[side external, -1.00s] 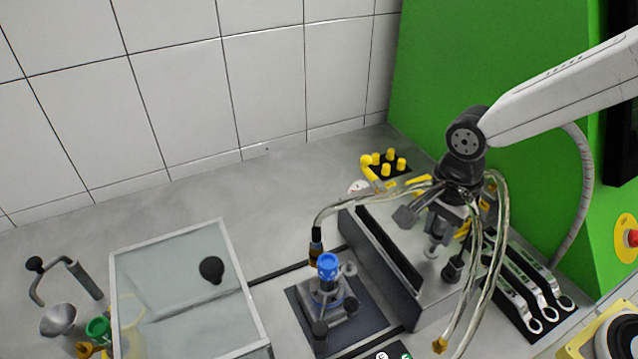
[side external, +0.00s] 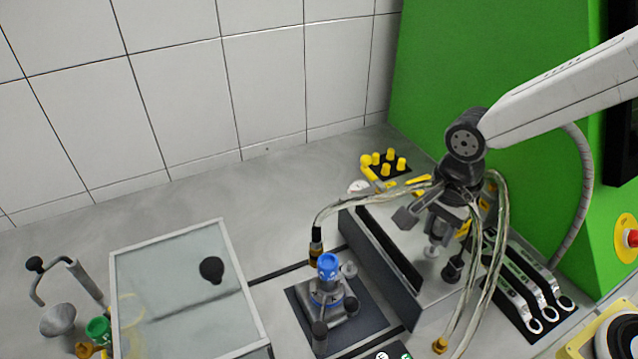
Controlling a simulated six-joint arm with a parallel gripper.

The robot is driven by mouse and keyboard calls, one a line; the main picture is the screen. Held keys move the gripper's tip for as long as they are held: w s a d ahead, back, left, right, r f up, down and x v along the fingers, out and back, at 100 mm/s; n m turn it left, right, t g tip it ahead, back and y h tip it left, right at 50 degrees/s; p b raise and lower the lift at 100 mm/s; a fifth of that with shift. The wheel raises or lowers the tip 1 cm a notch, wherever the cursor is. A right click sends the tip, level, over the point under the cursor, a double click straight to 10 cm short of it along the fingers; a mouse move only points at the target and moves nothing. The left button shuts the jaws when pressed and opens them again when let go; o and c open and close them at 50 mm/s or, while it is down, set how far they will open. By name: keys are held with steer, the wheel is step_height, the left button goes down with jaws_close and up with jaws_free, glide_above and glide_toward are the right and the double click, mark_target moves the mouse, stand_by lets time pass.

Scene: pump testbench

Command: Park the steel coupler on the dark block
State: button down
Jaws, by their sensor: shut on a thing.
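My gripper (side external: 441,224) is at the right of the side external view, pointing down above the metal housing (side external: 388,262). It is shut on a small grey metal piece (side external: 433,250), which looks like the steel coupler. The piece hangs below the fingers; its lower end is small, and I cannot tell whether it touches anything. A small dark fitting (side external: 453,268) stands just to its right. I cannot tell for certain which dark part is the dark block. Hoses and my wrist partly hide this area.
Clear hoses loop around my gripper; one ends at a pump with a blue cap (side external: 328,265). Wrenches (side external: 530,290) lie at right, yellow caps (side external: 386,163) behind. A glass-topped box (side external: 185,290) stands left.

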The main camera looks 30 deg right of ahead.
steer(key=shift+f, duration=1.35)
stand_by(1.4)
steer(key=shift+c, duration=1.7)
jaws_free()
steer(key=shift+r, duration=3.55)
steer(key=shift+d+f, duration=0.1)
steer(key=shift+d, duration=0.05)
